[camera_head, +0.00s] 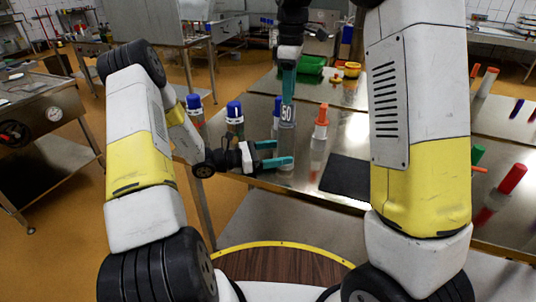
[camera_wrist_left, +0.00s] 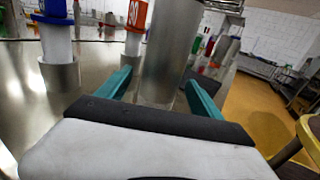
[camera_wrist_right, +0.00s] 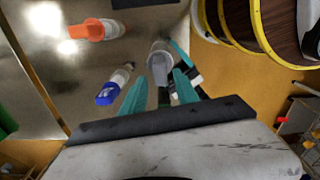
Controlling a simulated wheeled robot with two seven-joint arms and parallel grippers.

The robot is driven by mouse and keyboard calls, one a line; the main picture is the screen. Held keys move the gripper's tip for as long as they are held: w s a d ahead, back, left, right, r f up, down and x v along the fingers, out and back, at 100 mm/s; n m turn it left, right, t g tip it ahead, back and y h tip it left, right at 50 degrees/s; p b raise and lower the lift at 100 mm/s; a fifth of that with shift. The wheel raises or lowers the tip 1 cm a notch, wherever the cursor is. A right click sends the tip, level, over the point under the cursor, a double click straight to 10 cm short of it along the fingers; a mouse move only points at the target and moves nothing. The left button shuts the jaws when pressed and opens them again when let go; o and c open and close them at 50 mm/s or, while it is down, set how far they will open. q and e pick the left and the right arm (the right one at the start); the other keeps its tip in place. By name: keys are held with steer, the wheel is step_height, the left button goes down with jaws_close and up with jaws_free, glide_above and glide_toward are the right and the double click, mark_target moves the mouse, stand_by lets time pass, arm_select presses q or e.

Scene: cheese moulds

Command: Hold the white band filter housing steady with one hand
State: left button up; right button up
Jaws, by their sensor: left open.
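The white band filter housing (camera_head: 287,114), a clear upright cylinder with a white band marked 50, stands on the steel table. My left gripper (camera_head: 280,153) is low at the housing, its teal fingers open. In the left wrist view, the grey cylinder (camera_wrist_left: 170,55) rises between its two spread fingers (camera_wrist_left: 160,92); I see no firm contact. My right gripper (camera_head: 288,96) points down directly above the housing. In the right wrist view, its fingers (camera_wrist_right: 161,78) show a narrow gap, with the housing's pale top (camera_wrist_right: 160,58) just beyond; whether they grasp anything is unclear.
An orange-topped housing (camera_head: 321,122) stands to the right and a blue-topped one (camera_head: 277,108) close behind. More blue-topped ones (camera_head: 234,120) stand left. A dark mat (camera_head: 345,177) lies at the front right. Green trays (camera_head: 310,66) are at the back.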

arm_select(q)
steer(key=shift+x, duration=0.95)
steer(key=shift+c, duration=0.3)
